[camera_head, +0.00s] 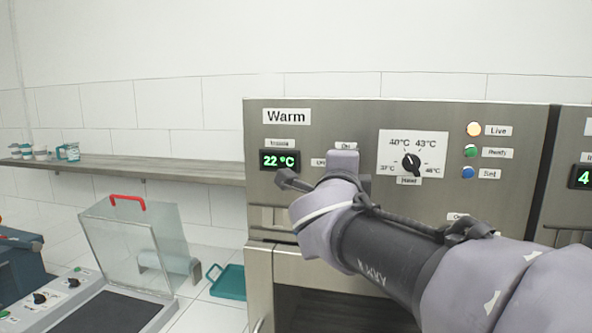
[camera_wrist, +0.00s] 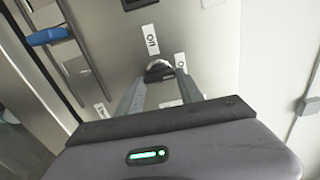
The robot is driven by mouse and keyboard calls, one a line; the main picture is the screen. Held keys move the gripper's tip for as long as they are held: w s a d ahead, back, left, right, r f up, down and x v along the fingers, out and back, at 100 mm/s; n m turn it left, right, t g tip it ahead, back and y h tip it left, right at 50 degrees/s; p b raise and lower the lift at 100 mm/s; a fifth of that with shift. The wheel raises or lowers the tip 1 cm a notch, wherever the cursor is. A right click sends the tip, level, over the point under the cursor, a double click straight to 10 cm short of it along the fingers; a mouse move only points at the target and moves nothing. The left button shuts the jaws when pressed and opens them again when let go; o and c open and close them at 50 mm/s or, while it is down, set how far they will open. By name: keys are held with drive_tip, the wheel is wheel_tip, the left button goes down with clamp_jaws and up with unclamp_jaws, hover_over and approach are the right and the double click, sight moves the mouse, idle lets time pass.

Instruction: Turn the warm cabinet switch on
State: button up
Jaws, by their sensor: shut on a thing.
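The warm cabinet (camera_head: 330,112) has a steel front and a "Warm" sign. Its display (camera_head: 279,160) reads 22 °C in green. In the wrist view the switch (camera_wrist: 158,68), a small rounded metal knob, sits between my fingertips. My gripper (camera_wrist: 157,78) is shut on it, one finger on each side. In the head view my arm and wrist hide the switch and the fingertips.
A temperature dial (camera_head: 411,163) is right of my wrist. A shelf (camera_head: 150,168) and a clear-lidded device (camera_head: 135,235) are at left.

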drive_tip(key=o, duration=1.4)
drive_tip(key=p+v, duration=0.2)
drive_tip(key=v, duration=1.5)
drive_tip(key=shift+s, duration=0.2)
